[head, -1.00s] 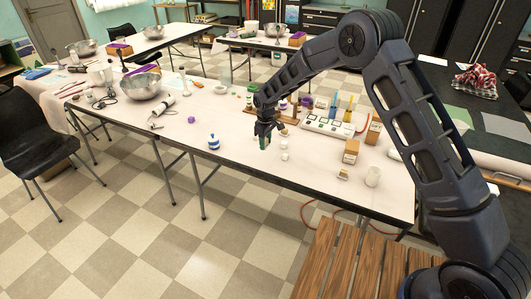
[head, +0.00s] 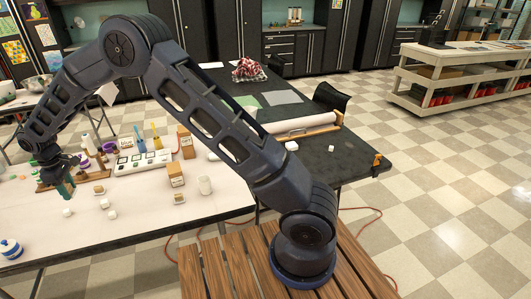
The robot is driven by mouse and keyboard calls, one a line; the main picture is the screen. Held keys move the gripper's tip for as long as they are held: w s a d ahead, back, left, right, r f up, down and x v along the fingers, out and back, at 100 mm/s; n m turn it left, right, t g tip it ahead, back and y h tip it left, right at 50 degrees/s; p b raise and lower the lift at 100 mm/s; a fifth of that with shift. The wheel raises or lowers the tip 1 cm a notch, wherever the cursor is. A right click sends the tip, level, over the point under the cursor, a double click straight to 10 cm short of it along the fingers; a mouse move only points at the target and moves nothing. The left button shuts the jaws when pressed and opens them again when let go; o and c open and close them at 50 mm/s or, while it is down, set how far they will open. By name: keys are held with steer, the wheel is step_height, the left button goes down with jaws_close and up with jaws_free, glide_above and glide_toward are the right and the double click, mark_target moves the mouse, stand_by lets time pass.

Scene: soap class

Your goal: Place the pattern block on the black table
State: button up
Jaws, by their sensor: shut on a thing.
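My gripper (head: 62,182) hangs low over the white table (head: 120,235) at the left of the head view. It is shut on a small dark green piece (head: 66,190), seemingly the pattern block, partly hidden by the fingers. The black table (head: 355,175) stands to the right, beyond my arm, well away from the gripper. Its front right part is mostly bare.
Boxes, bottles and a white tray (head: 143,160) crowd the white table near my gripper.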

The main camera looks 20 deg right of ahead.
steer(key=w+d+m, duration=0.3)
steer(key=w+d, duration=0.6)
steer(key=d, duration=0.3)
steer(key=w+d+m, duration=0.2)
steer(key=w+d, duration=0.6)
steer(key=d, duration=0.5)
steer(key=w+d+m, duration=0.3)
steer(key=w+d, duration=0.6)
steer(key=d, duration=0.3)
steer(key=w+d+m, duration=0.2)
steer(key=d, duration=1)
steer(key=w+d+m, duration=0.2)
steer(key=d, duration=1)
steer(key=s+d+m, duration=0.2)
steer(key=d+m, duration=0.1)
steer(key=d, duration=0.9)
steer(key=s+d+m, duration=0.2)
steer(key=s+d, duration=0.1)
steer(key=d, duration=0.9)
step_height(320, 180, down, 20)
steer(key=shift+a+r, duration=0.1)
steer(key=o, duration=0.5)
steer(key=shift+f, duration=0.2)
steer(key=o, duration=0.5)
steer(key=shift+c, duration=0.2)
